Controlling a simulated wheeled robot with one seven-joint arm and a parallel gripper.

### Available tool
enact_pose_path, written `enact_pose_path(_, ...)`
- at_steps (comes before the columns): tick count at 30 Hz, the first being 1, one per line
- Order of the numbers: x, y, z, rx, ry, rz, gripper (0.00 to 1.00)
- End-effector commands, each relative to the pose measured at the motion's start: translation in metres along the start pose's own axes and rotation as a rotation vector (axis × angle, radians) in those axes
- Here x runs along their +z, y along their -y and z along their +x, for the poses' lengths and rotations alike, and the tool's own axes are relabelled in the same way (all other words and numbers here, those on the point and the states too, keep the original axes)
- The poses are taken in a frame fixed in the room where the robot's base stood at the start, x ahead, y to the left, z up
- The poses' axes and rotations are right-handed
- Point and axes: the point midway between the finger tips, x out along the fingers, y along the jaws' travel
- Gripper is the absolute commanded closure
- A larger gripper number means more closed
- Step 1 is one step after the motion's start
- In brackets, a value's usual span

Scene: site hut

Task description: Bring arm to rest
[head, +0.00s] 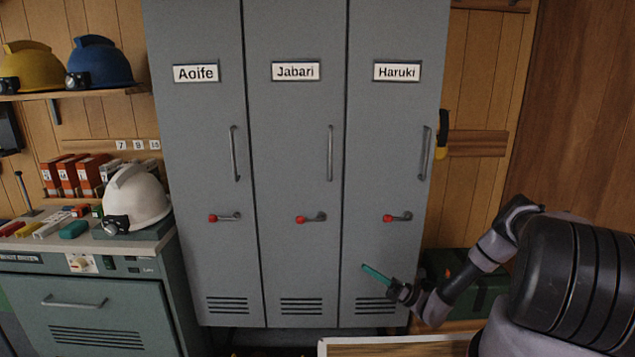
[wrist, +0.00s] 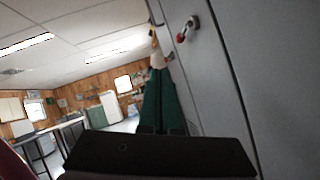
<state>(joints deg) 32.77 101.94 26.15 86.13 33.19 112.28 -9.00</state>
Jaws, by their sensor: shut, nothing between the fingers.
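My arm reaches in from the right in the head view. My gripper (head: 374,273) points left in front of the lower part of the Haruki locker (head: 385,150), below its red-tipped lever (head: 397,217). Its thin teal fingers are shut and hold nothing. In the wrist view the green fingers (wrist: 160,85) lie together. The grey locker front (wrist: 270,60) fills the right side there, and a red-tipped lever (wrist: 187,29) shows near the top. I cannot tell the exact gap between fingers and door.
The Jabari locker (head: 296,110) and Aoife locker (head: 198,120) stand to the left, doors shut. A bench cabinet (head: 85,310) holds a white helmet (head: 137,198). A dark green box (head: 465,285) is behind my arm. A wooden board edge (head: 390,347) is at the bottom.

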Motion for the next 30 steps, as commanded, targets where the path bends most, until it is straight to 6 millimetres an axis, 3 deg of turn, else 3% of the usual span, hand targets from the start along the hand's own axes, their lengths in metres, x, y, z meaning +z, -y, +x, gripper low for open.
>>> enact_pose_path(14,0.056,-0.027,0.039,0.185,-0.285,-0.13,1.0)
enact_pose_path(30,0.17,-0.124,0.101,0.539,-0.944,-0.507,1.0)
